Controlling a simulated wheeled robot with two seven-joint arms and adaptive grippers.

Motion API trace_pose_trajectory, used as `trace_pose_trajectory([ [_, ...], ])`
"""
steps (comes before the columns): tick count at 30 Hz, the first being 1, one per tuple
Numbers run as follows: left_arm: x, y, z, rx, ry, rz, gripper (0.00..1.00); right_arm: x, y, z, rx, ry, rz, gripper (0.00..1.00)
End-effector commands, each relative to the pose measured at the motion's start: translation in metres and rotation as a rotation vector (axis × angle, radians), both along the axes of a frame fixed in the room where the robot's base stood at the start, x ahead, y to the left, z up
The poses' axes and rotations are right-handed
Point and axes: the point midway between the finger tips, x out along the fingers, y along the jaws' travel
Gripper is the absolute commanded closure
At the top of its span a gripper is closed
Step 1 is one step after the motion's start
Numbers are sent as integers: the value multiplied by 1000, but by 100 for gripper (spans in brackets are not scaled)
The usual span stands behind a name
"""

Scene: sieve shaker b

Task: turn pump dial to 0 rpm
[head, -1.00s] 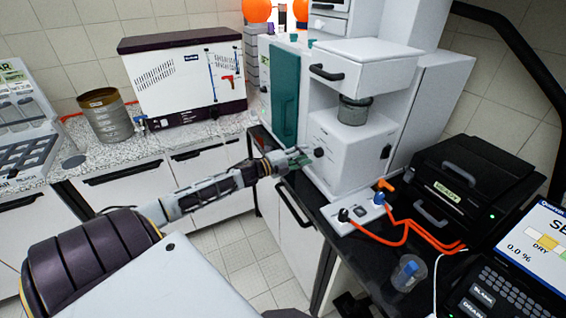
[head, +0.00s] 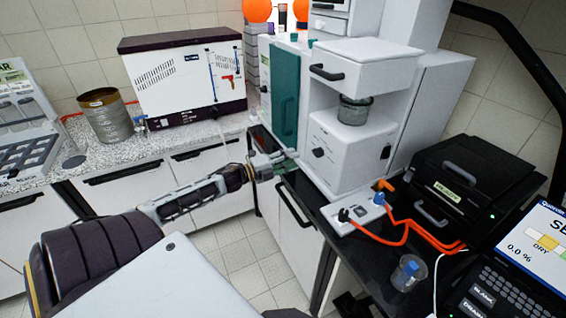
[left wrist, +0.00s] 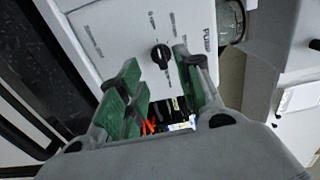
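The pump dial (head: 319,153) is a small black knob on the front of the white pump unit (head: 350,160). In the left wrist view the dial (left wrist: 161,56) sits among printed marks too small to read, near the word PUMP. My left gripper (head: 287,163) is left of the dial in the head view, apart from it. In the left wrist view my left gripper (left wrist: 162,88) is open, its green-padded fingers spread with nothing between them, and the dial shows beyond the fingertips. The dial's exact setting cannot be read. My right gripper is not in view.
A glass jar (head: 354,110) stands on top of the pump unit, under a white drawer (head: 365,65). A white socket box (head: 350,215) with orange cables lies on the black bench in front. A cup (head: 408,273) and a black case (head: 470,180) are at right.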

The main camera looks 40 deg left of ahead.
Motion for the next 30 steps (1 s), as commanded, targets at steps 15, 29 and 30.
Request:
trace_pose_trajectory([
  [15,-23,10,0,0,1,0,65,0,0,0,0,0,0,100],
  [29,-24,10,0,0,0,0,65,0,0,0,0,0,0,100],
  [30,-24,10,0,0,0,0,65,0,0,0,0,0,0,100],
])
